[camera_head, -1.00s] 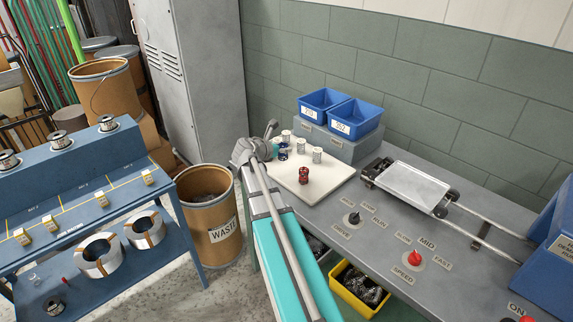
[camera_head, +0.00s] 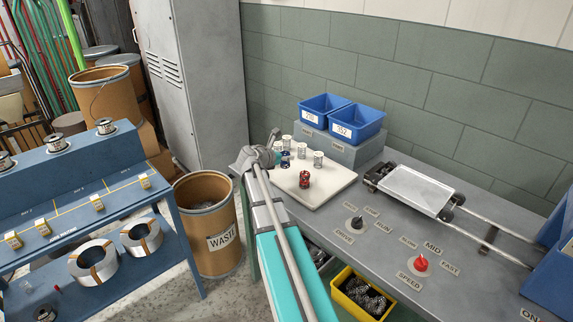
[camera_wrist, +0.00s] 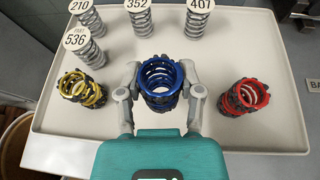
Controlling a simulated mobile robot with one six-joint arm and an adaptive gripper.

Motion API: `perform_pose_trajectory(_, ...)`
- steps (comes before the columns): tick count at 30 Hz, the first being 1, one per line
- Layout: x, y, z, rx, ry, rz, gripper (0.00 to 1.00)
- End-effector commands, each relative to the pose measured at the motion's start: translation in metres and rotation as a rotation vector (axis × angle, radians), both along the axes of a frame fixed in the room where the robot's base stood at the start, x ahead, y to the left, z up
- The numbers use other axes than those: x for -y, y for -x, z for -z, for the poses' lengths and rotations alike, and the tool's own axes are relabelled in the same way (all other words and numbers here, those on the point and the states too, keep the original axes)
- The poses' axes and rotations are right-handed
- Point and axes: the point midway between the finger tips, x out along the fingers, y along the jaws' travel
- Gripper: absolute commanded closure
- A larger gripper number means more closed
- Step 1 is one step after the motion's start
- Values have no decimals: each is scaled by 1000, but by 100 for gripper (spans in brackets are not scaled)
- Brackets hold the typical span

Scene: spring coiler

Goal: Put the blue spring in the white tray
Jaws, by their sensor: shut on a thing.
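The blue spring (camera_wrist: 158,88) stands upright between the fingers of my gripper (camera_wrist: 163,92) in the wrist view. The fingers are shut on it from both sides. In the head view the blue spring (camera_head: 285,160) is small and partly hidden by my gripper, over the left part of a cream-white tray (camera_head: 332,188). I cannot tell whether its base touches that tray. A yellow spring (camera_wrist: 82,88) and a red spring (camera_wrist: 244,96) stand to its left and right. A shallow white tray (camera_head: 415,189) sits on a wheeled carriage at right, with nothing in it.
Several grey springs with number tags, such as 352 (camera_wrist: 138,20), stand along the cream tray's back. Two blue bins (camera_head: 355,122) stand on a grey box behind it. Control knobs (camera_head: 421,263) line the bench front. A waste drum (camera_head: 205,250) stands left of the bench.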

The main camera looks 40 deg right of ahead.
Motion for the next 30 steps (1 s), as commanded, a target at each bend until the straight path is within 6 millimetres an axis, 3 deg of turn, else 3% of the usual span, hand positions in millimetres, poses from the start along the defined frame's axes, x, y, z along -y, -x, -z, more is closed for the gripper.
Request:
perform_pose_trajectory(15, 6, -5, 37, 0, 0, 1, 100)
perform_pose_trajectory(30, 7, -5, 40, 0, 0, 1, 100)
